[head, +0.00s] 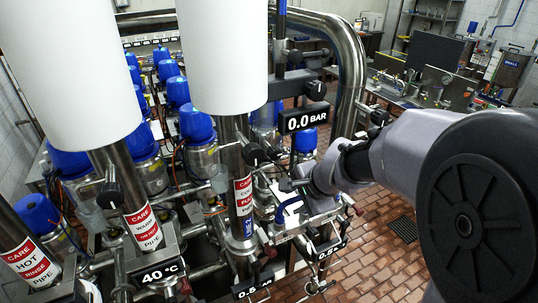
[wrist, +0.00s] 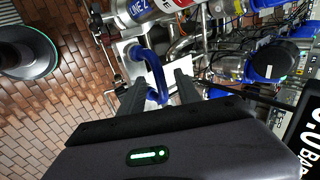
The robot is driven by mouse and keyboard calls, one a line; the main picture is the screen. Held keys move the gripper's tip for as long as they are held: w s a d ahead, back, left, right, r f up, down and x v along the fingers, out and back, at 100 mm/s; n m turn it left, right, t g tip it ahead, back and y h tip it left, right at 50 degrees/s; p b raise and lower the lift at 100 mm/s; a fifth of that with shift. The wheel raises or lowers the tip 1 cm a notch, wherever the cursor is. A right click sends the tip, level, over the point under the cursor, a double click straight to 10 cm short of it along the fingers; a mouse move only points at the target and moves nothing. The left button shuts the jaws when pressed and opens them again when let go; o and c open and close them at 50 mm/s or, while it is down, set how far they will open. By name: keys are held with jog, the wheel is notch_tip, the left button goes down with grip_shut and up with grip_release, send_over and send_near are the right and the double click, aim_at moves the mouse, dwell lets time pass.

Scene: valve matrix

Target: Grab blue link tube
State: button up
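The blue link tube (wrist: 153,72) is a bent, U-shaped blue pipe in the upper middle of the wrist view, in front of a pale plate. In the head view it shows as a small blue bend (head: 287,207) just below and left of my gripper (head: 298,186). In the wrist view my gripper (wrist: 160,80) has its two dark fingers apart, with part of the tube in the space between them. I cannot tell whether either finger touches the tube. The lower end of the tube is close to the gripper body.
Steel pipes and several blue-capped valves (head: 195,123) crowd the left and middle of the head view. Large white cylinders (head: 222,55) hang in front. A 0.0 BAR display (head: 307,119) stands above my gripper. Brick floor (head: 365,230) is open at the lower right.

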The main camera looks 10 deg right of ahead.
jog(key=x, duration=0.4)
jog(key=shift+w+a+f, duration=0.1)
jog(key=shift+a+f, duration=0.2)
jog(key=shift+w+f, duration=0.1)
jog(key=shift+w, duration=0.1)
jog(key=shift+s, duration=0.2)
jog(key=shift+c, duration=0.7)
jog(key=shift+s+r, duration=0.1)
jog(key=shift+r, duration=0.1)
jog(key=c, duration=0.3)
grip_shut()
